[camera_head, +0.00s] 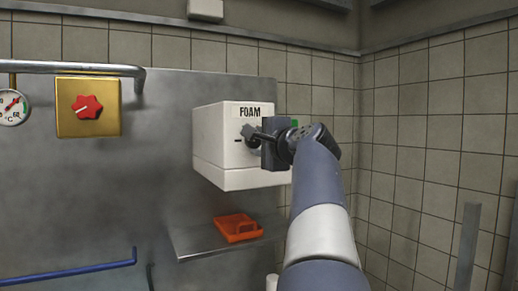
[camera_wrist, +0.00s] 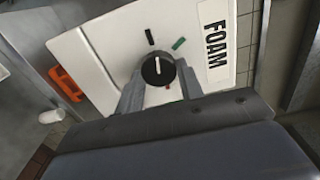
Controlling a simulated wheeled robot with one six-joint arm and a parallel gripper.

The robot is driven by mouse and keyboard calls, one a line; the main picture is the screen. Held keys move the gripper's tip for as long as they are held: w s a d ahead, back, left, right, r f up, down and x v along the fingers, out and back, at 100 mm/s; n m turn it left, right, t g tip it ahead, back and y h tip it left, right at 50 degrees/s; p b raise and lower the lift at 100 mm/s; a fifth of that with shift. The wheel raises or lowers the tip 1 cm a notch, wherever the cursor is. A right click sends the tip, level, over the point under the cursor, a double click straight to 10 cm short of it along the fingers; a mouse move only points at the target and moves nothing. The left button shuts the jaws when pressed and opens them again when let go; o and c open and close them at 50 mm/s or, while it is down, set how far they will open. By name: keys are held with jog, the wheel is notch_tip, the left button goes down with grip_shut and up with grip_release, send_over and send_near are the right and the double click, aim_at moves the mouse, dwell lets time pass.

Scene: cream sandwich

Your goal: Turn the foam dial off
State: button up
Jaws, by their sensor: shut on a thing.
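The foam box (camera_head: 218,150) is white with a FOAM label (camera_head: 250,111) and is mounted on the steel wall panel. Its dial (camera_wrist: 157,70) is round and black with a white line. In the wrist view the line runs upward, roughly toward a black mark (camera_wrist: 150,37). A green mark (camera_wrist: 179,43) lies up and right of the dial, and a small red mark shows below it, partly hidden. My gripper (camera_head: 257,135) is at the box front, shut on the dial with one finger on each side. In the head view the gripper hides most of the dial.
A steel shelf (camera_head: 190,240) below the box bears an orange object (camera_head: 237,228). To the left are a red knob (camera_head: 87,107) on a yellow plate, a gauge (camera_head: 12,107) and a horizontal pipe (camera_head: 70,68). A tiled wall stands at the right.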

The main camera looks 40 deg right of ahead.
jog(key=shift+n+b, duration=0.45)
jog(key=shift+n, duration=0.75)
jog(key=o, duration=1)
jog(key=b+v, duration=0.3)
jog(key=v, duration=0.7)
jog(key=shift+s+a, duration=0.15)
jog(key=shift+s, duration=0.2)
